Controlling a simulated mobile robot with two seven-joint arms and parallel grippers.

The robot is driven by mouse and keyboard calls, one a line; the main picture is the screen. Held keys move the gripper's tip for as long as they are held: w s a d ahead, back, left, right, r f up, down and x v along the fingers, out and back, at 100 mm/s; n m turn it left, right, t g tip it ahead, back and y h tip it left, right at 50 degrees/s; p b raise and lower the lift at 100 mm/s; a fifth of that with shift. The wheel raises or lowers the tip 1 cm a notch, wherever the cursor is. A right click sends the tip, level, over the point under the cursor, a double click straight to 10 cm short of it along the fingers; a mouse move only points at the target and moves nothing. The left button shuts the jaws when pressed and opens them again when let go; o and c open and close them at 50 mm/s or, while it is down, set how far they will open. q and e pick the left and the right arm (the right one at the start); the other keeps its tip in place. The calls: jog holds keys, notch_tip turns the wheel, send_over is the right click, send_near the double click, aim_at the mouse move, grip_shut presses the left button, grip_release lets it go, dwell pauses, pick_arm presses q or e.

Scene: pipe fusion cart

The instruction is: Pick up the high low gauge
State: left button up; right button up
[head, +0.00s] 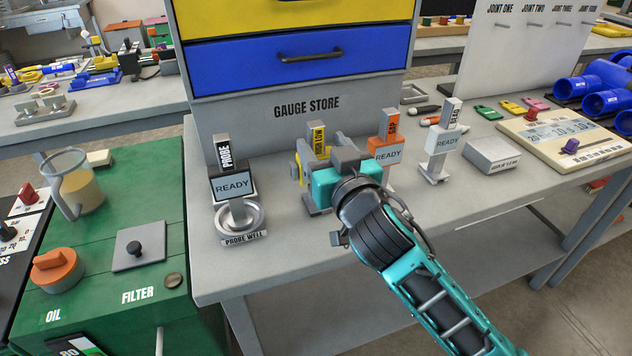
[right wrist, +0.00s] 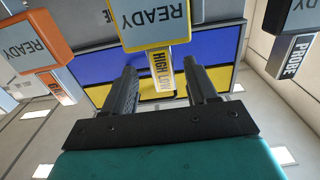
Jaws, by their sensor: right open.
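The high low gauge (head: 319,142) has a yellow handle marked "HIGH LOW" and stands upright among the gauges on the grey bench. In the head view my right gripper (head: 326,160) is in front of it and hides most of its body. In the right wrist view the gauge (right wrist: 152,28) shows its yellow-framed READY display, and its handle appears between the fingers of my open right gripper (right wrist: 163,78). A gap shows on both sides of the handle there; I cannot tell how deep it sits. My left gripper is not in view.
The probe gauge (head: 230,187) stands in its ring at left. The orange gap gauge (head: 386,148) and white bead gauge (head: 443,143) stand close at right. The gauge store drawers (head: 300,55) rise behind. The bench front edge is clear.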

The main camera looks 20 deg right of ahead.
jog(key=w, duration=0.5)
jog(key=shift+a+r, duration=0.2)
grip_shut()
dwell(0.3)
